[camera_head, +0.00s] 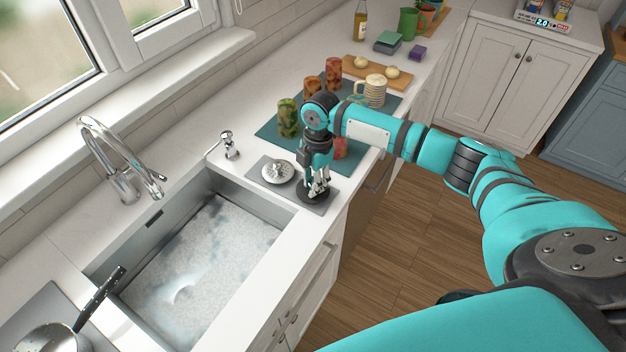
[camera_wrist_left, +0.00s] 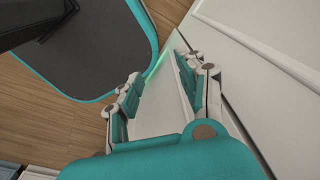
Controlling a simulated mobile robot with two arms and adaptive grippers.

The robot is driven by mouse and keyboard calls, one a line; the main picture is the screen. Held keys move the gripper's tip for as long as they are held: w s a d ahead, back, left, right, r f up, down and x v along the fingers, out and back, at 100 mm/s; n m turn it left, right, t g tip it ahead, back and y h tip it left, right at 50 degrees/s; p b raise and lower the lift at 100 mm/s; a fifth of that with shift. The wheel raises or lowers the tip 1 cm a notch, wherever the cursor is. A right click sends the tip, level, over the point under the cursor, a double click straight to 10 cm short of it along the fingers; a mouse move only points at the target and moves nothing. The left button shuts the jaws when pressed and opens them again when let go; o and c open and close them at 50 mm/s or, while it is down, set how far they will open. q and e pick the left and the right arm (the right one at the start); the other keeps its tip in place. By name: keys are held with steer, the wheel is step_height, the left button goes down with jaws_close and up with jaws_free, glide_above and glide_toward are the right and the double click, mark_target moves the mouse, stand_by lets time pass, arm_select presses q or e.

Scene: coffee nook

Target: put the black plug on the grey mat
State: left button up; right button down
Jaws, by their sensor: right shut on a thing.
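The grey mat (camera_head: 262,163) lies on the white counter between the sink and a teal mat. The black plug (camera_head: 304,197) is a dark round disc at the mat's near right end, directly below my right gripper (camera_head: 318,190). My right gripper points down and is shut on the plug's top. The plug looks level and over the mat; I cannot tell if its underside touches. The gripper hides part of the plug. In the left wrist view, my left gripper (camera_wrist_left: 158,88) is open and empty, low beside white cabinet fronts.
A silver sink strainer (camera_head: 278,172) sits on the mat's left part. The sink (camera_head: 200,262) is at the left, with a faucet (camera_head: 118,170) and a soap dispenser (camera_head: 229,147). Several patterned cups and a striped mug (camera_head: 375,90) stand beyond. A pan (camera_head: 48,335) is at lower left.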

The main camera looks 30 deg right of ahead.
steer(key=shift+f, duration=0.15)
steer(key=c, duration=1.2)
jaws_free()
steer(key=shift+o, duration=0.2)
step_height(320, 180, up, 12)
steer(key=d+b, duration=0.1)
steer(key=b, duration=0.2)
steer(key=shift+w+d, duration=0.15)
steer(key=shift+w, duration=0.1)
